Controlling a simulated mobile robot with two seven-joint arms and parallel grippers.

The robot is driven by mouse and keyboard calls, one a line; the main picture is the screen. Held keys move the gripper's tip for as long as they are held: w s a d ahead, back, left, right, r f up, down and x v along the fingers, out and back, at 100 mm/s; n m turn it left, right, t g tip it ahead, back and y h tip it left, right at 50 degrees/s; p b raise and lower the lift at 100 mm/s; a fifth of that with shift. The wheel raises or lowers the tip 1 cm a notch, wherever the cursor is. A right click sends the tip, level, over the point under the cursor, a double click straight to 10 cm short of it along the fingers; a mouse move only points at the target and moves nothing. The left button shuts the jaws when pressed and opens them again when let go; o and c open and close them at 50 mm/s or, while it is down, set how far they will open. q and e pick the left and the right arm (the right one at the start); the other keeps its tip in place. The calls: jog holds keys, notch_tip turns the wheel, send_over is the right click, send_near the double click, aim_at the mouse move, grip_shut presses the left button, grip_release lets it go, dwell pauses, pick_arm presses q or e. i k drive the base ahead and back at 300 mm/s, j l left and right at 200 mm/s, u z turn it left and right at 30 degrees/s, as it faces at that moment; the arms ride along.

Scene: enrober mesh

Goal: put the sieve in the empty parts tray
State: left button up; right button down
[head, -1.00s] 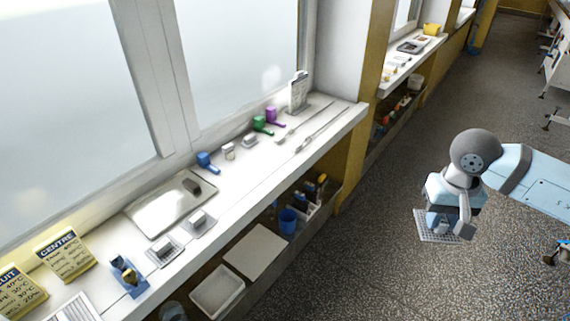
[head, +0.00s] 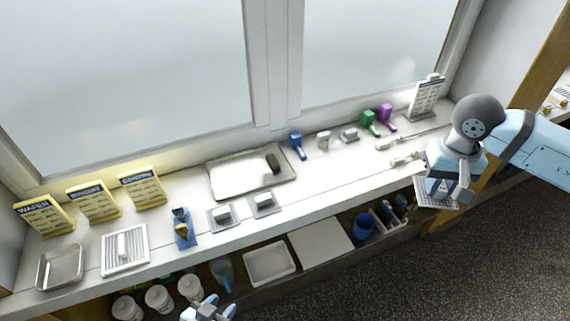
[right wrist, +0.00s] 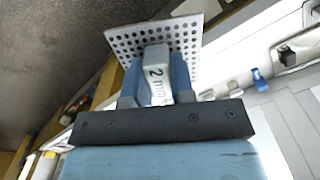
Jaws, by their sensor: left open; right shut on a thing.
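The sieve, a grey perforated plate (head: 425,203) with a block handle, is held by my right gripper (head: 441,187) in front of the sill's right part. In the right wrist view the jaws are closed on its handle (right wrist: 157,75), marked "2 mm", with the holed plate (right wrist: 125,45) beyond. An empty white tray (head: 290,270) is on the lower shelf. I cannot tell which is the parts tray. My left gripper (head: 209,305) is open and empty at the bottom edge.
A large metal tray (head: 222,186) with a dark block stands mid-sill. A slotted white panel (head: 110,262), a blue holder (head: 182,232), two small plates with handles and yellow signs (head: 95,202) stand left. White jars (head: 160,298) fill the lower left shelf.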

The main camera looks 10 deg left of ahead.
aim_at(240, 173)
jog(key=i+l+u, duration=0.1)
jog(key=l+u, duration=0.75)
jog(key=i+u, duration=0.2)
jog(key=u, duration=0.15)
jog(key=i+l+u, duration=0.1)
jog(key=u, duration=0.25)
jog(key=i+l+u, duration=0.3)
jog(key=i+j, duration=0.1)
jog(key=i+u, duration=0.05)
jog(key=i, duration=0.05)
